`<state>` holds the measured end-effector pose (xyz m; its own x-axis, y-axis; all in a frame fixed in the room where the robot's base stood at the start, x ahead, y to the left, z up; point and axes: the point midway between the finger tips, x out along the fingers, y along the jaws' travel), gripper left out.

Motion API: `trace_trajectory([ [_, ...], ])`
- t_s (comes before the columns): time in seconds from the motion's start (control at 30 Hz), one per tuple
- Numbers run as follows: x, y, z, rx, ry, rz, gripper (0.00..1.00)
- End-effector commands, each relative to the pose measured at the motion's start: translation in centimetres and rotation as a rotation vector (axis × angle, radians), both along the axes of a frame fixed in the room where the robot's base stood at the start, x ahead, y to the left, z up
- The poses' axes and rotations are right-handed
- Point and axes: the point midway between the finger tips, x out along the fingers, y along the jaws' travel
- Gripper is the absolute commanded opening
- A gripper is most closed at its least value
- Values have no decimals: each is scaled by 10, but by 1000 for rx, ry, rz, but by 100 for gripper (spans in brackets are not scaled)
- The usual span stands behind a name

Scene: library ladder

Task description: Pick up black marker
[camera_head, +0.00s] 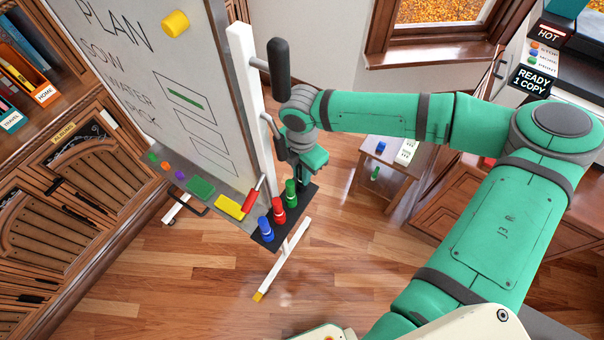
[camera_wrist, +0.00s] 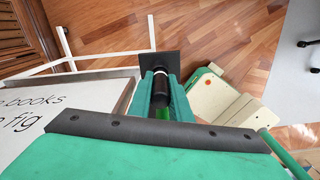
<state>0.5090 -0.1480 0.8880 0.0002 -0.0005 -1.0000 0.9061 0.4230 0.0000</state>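The black marker (camera_wrist: 160,90) stands upright, its dark body lying between the two green fingers of my gripper (camera_wrist: 161,84) in the wrist view. The fingers flank it closely on both sides; I cannot tell whether they press on it. In the head view my gripper (camera_head: 308,172) is at the far right end of the whiteboard's ledge, and it mostly hides the black marker. A green marker (camera_head: 291,192), a red marker (camera_head: 278,209) and a blue marker (camera_head: 265,229) stand in a row beside it on the dark holder plate (camera_head: 262,241).
The whiteboard (camera_head: 175,85) and its white post (camera_head: 250,100) stand close to the left of my gripper. A yellow eraser (camera_head: 229,206) and a red-handled tool (camera_head: 250,202) lie on the ledge. A small wooden table (camera_head: 385,163) stands behind.

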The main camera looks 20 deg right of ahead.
Motion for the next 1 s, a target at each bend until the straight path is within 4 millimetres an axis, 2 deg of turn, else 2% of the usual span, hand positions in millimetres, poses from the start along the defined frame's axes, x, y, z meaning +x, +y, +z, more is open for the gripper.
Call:
trace_trajectory([
  [0.47, 0, 0, 6, 0, -1, 0, 0],
  [0.67, 0, 0, 28, 1, -2, -1, 0],
  [0.9, 0, 0, 73, 1, -2, 2, 0],
  [1.0, -18, -14, 70, 3, 1, -4, 0],
])
